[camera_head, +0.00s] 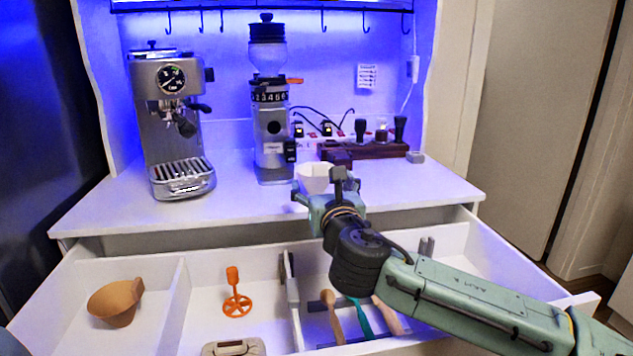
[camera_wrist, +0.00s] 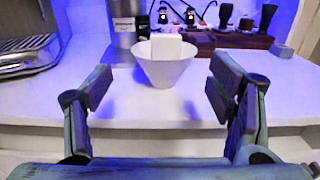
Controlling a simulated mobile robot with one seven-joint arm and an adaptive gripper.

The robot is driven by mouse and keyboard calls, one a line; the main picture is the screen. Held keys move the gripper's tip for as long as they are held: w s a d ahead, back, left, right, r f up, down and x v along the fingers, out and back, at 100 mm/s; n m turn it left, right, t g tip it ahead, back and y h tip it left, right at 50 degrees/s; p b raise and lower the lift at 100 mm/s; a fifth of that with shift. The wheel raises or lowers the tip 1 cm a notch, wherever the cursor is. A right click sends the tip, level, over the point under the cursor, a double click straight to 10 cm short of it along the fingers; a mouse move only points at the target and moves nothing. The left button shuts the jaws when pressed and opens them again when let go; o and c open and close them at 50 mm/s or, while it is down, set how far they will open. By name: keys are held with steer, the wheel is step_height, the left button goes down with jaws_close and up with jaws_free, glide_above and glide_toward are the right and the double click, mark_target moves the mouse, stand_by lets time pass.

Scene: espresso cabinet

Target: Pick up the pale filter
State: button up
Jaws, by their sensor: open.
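The pale filter (camera_head: 312,178) is a white cone standing upright on the white counter, in front of the grinder. In the wrist view the pale filter (camera_wrist: 165,70) is near the middle, between and beyond the fingers. A small white squarish piece (camera_wrist: 167,47) shows at its top; I cannot tell whether it is part of the filter. My gripper (camera_head: 328,194) is open and empty at the counter's front. In the wrist view my gripper (camera_wrist: 162,92) has its two fingers spread, one at each side of the filter, apart from it. My gripper hides part of the filter in the head view.
The grinder (camera_head: 272,135) stands behind the filter and the espresso machine (camera_head: 172,120) is at left. A dark wooden stand (camera_head: 380,149) is behind right. The open drawer (camera_head: 205,275) below holds a tan cone (camera_head: 116,303) and an orange tool (camera_head: 236,304).

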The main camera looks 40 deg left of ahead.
mark_target(321, 177)
steer(key=shift+w+d+p+x, duration=0.1)
steer(key=shift+p+x, duration=0.3)
steer(key=shift+x, duration=1.1)
steer(key=shift+w+d+p+x, duration=0.15)
steer(key=shift+p+x, duration=0.25)
steer(key=shift+x, duration=1.1)
steer(key=shift+f, duration=0.15)
steer(key=shift+c, duration=0.5)
steer(key=c, duration=1.5)
step_height(321, 177, up, 10)
steer(key=shift+r, duration=0.1)
